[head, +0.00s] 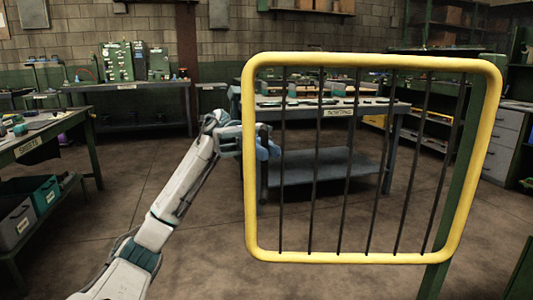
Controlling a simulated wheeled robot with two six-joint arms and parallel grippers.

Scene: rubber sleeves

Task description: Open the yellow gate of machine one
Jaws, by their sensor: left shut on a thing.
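The yellow gate (370,61) is a rounded tubular frame with several dark upright bars, and it fills the right half of the head view. Its right side stands by a green post (466,160). My left gripper (262,142) is shut on the upper part of the gate's left upright, with my white arm reaching in from the lower left. The fingertips partly overlap the upright, so the exact contact is hard to see. My right gripper is out of view.
A workbench (330,103) with a lower shelf stands behind the gate. A table with a sheets label (38,143) and bins below stands at the left. Grey drawers (503,140) stand at the far right. The floor (180,130) between the left table and gate is clear.

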